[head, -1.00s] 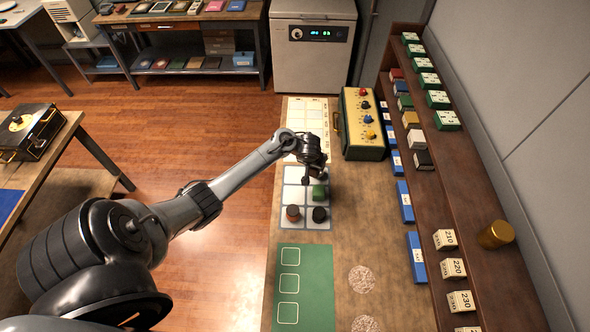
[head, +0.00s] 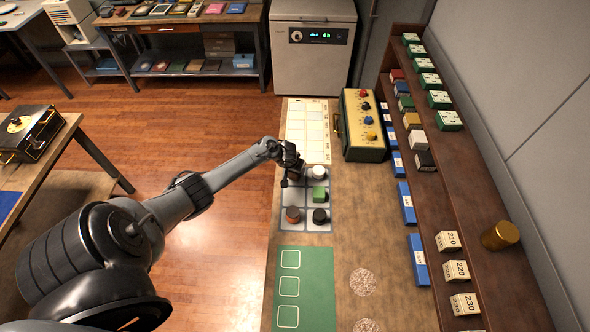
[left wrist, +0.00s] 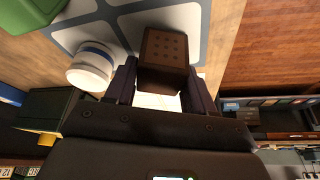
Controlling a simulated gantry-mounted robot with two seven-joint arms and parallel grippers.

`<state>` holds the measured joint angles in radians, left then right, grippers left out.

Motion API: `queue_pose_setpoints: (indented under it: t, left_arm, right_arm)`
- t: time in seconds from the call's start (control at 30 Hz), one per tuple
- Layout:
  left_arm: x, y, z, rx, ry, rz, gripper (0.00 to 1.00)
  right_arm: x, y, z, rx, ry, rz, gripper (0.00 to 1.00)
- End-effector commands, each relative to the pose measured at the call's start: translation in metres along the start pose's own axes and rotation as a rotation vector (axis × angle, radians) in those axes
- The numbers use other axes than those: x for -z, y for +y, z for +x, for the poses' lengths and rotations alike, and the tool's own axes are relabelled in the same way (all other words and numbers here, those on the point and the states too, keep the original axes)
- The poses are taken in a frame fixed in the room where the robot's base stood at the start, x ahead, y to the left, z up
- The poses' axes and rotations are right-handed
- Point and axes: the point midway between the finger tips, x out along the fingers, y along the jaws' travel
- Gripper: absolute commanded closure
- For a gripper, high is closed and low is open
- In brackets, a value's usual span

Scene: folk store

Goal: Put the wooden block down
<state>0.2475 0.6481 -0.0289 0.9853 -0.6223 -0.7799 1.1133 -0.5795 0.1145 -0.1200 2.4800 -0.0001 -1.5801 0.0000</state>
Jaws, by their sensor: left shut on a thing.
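My left gripper (head: 291,174) is shut on the wooden block, a dark brown block with a dotted face, seen between the fingers in the left wrist view (left wrist: 165,55). In the head view the gripper mostly hides the block. It is over the top left part of the white-and-grey grid mat (head: 283,232); I cannot tell whether the block touches the mat. A white cylinder (head: 318,173) stands just right of the gripper and shows a blue band in the left wrist view (left wrist: 91,66). My right gripper is not in view.
On the mat are a green block (head: 319,195), a black round piece (head: 320,215) and a brown round piece (head: 292,215). A yellow-green knobbed box (head: 361,150) stands at the back right. A cream chart (head: 306,115) lies behind; a green mat (head: 304,305) lies in front.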

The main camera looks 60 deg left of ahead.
Motion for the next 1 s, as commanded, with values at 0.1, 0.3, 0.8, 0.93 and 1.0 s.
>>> queue_pose_setpoints:
  t: [0.1, 0.3, 0.8, 0.93, 1.0]
  left_arm:
    - [0.0003, 0.0, 0.0021, -0.001, 0.003, -0.001, 0.78]
    - [0.0001, 0.0001, 0.0021, -0.001, 0.002, -0.001, 0.78]
    - [-0.0013, 0.0, 0.0047, 0.0, 0.002, 0.0, 0.21]
    - [-0.0007, -0.0001, 0.0034, 0.0, 0.002, 0.0, 0.21]
    - [0.0007, -0.0003, 0.0001, 0.0, 0.002, 0.0, 0.21]
  right_arm:
    - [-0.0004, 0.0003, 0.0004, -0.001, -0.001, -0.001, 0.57]
    - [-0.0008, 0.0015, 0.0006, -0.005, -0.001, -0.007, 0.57]
    - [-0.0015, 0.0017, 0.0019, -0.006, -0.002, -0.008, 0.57]
    - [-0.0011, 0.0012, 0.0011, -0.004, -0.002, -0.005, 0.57]
    - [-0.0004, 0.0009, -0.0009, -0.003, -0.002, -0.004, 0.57]
